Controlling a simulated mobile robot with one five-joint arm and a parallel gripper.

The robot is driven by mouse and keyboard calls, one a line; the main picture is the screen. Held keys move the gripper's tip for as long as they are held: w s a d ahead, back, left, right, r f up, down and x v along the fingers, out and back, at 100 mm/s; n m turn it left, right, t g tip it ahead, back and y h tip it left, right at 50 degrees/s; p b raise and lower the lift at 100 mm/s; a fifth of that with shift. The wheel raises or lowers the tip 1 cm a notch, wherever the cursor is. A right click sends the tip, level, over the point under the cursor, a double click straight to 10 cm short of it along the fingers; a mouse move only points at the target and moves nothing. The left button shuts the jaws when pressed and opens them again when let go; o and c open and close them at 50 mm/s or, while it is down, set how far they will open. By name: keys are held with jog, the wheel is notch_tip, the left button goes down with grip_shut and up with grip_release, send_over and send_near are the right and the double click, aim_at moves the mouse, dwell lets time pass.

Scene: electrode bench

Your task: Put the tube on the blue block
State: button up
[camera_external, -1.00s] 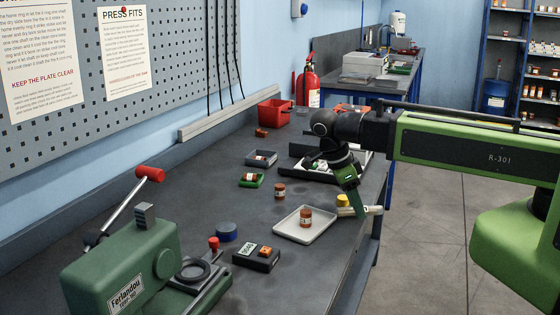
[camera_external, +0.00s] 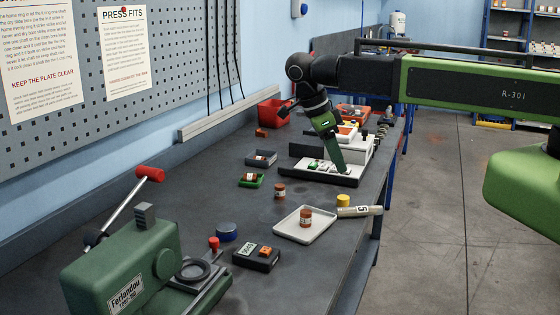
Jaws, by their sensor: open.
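The likely tube is a white cylinder (camera_external: 354,212) with a dark "5" label. It lies on its side near the bench's right edge, beside a pale tray and close to a yellow piece. The blue block (camera_external: 227,232) appears as a short, round blue piece standing on the bench, left of the tray, with nothing on top. My gripper (camera_external: 341,170) points down over the dark-edged tray farther back, well behind the tube. It is open and appears empty. Only one green finger shows clearly.
The pale tray (camera_external: 290,237) holds a small brown jar (camera_external: 305,216); another jar (camera_external: 280,191) stands behind it. The yellow piece (camera_external: 343,200) is by the tube. A black box (camera_external: 257,262) and green press (camera_external: 125,265) are in front. Bench between blue block and jars is clear.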

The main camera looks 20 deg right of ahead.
jog(key=p+v, duration=0.1)
jog(key=v, duration=0.1)
jog(key=shift+w+a+r, duration=0.1)
jog(key=shift+a+r, duration=0.05)
jog(key=shift+r, duration=0.15)
jog(key=w+d+f+n+y, duration=0.1)
jog(key=w+d+n, duration=0.3)
jog(key=d+n, duration=0.6)
jog(key=w+d+f+n+t+y, duration=0.1)
jog(key=w+d+n+y, duration=0.2)
jog(key=d+n, duration=0.8)
jog(key=w+d, duration=0.2)
jog(key=d, duration=1)
jog(key=shift+w+d, duration=0.3)
jog(key=shift+o, duration=0.5)
jog(key=shift+d, duration=0.15)
